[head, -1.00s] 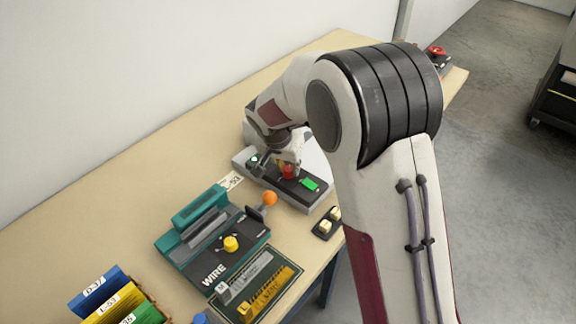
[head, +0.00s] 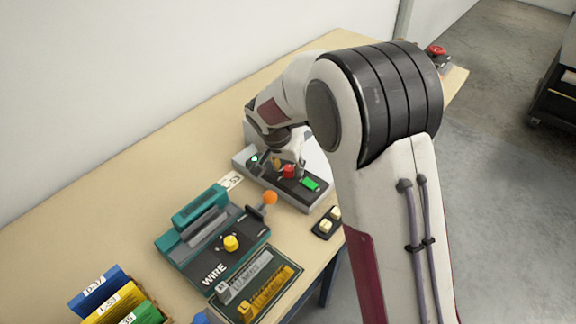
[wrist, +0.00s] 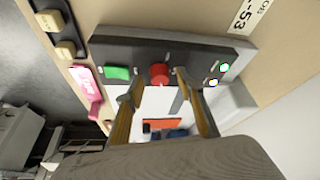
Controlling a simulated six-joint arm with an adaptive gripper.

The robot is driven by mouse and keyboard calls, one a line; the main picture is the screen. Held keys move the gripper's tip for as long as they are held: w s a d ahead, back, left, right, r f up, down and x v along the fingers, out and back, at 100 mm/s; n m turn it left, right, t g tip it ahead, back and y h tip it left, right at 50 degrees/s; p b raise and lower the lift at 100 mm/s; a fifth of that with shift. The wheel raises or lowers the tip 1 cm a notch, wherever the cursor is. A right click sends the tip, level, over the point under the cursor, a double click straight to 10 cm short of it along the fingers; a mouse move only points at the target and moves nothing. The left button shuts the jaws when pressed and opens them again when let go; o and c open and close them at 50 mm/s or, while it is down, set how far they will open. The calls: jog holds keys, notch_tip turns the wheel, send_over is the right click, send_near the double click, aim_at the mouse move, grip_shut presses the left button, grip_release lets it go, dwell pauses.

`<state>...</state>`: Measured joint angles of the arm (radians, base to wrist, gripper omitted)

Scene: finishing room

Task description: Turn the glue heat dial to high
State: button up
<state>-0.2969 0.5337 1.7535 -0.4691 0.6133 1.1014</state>
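A red dial (head: 289,171) stands on the dark front panel of a grey machine (head: 241,160) on the table; I cannot read a label by it. The wrist view shows the red dial (wrist: 159,73) with a small pale mark on its near edge. My gripper (wrist: 160,78) is open, its two fingers spread to the left and right of the dial. I cannot tell whether they touch it. In the head view my gripper (head: 284,160) is at the dial, partly hidden by my own arm.
A teal wire binding machine (head: 180,240) with a yellow knob (head: 231,243) and orange-tipped lever (head: 269,198) stands nearer. A black switch box (head: 327,223) sits by the table edge. Coloured binders (head: 105,295) stand lower left. The table along the wall is clear.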

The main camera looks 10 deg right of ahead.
jog(key=v, duration=1.1)
jog(key=shift+s+r, duration=0.2)
jog(key=shift+r, duration=0.15)
dwell(0.4)
jog(key=s+d+r+n, duration=0.1)
jog(key=s+d, duration=0.3)
jog(key=s, duration=0.6)
jog(key=s+d+r+n+t+y, duration=0.1)
jog(key=s+d+r+n, duration=0.1)
jog(key=s, duration=0.9)
jog(key=s+d+r+n+y, duration=0.1)
jog(key=s+d+r+n, duration=0.1)
jog(key=s+d, duration=0.4)
jog(key=shift+s+d+r+t, duration=0.25)
jog(key=shift+s+r, duration=0.55)
jog(key=shift+s, duration=1.55)
